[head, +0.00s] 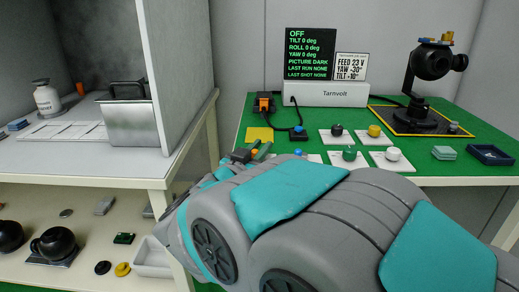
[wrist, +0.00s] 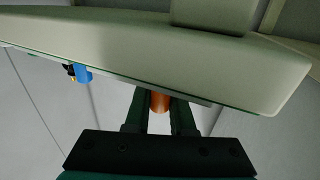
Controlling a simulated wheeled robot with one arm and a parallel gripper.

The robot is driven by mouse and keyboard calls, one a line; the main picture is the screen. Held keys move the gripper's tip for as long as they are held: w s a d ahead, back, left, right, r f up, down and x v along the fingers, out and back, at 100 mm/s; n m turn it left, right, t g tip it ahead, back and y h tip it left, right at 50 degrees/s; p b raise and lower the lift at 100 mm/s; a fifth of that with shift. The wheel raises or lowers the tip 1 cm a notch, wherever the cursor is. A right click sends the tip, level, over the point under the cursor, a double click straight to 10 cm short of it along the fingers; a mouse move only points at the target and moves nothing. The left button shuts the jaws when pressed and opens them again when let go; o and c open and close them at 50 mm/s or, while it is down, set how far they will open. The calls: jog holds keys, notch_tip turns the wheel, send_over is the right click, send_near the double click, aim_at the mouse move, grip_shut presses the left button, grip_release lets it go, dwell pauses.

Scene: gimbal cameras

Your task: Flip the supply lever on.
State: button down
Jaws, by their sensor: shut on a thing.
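My gripper (head: 249,153) is at the front edge of the green-topped table, mostly hidden behind my arm in the head view. In the wrist view my gripper (wrist: 159,115) has its fingers on both sides of an orange cylinder (wrist: 159,102), shut on it. The cylinder sits at the edge of a pale panel; its far end is hidden. A bit of orange (head: 254,152) also shows at the gripper in the head view. I cannot tell whether this is the supply lever. A black display (head: 310,54) reads OFF, all angles 0 deg, and PICTURE DARK.
A blue knob (wrist: 83,73) is beside the orange cylinder. A black box with orange parts (head: 263,103) and a cabled black block (head: 298,134) stand behind. A grey partition (head: 180,70) rises left.

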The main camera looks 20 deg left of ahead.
jog(key=n+y+b, duration=0.1)
jog(key=y+b, duration=0.1)
jog(key=n+y+b, duration=0.1)
jog(key=y, duration=0.1)
jog(key=shift+w+d+f+n, duration=0.15)
jog(key=shift+d+f+n, duration=0.1)
jog(key=shift+d+n, duration=0.05)
jog(key=n+y+b, duration=0.1)
jog(key=b, duration=0.1)
jog(key=y+b, duration=0.1)
jog(key=b, duration=0.1)
jog(key=n+y+b, duration=0.1)
jog(key=y+b, duration=0.1)
jog(key=shift+w+f+n+g+b, duration=0.1)
jog(key=shift+f+n+g+b, duration=0.2)
jog(key=shift+b, duration=0.1)
jog(key=n+y+b, duration=0.1)
jog(key=b, duration=0.1)
jog(key=g+y+b, duration=0.1)
jog(key=y+b, duration=0.1)
jog(key=b, duration=0.1)
jog(key=shift+a+r+n, duration=0.1)
jog(key=shift+r+n, duration=0.15)
jog(key=shift+n, duration=0.15)
jog(key=shift+r+n+g+y+b, duration=0.2)
jog(key=shift+n+g+y+b, duration=0.35)
jog(key=shift+b, duration=0.7)
jog(key=shift+a+r, duration=0.1)
jog(key=shift+r, duration=0.05)
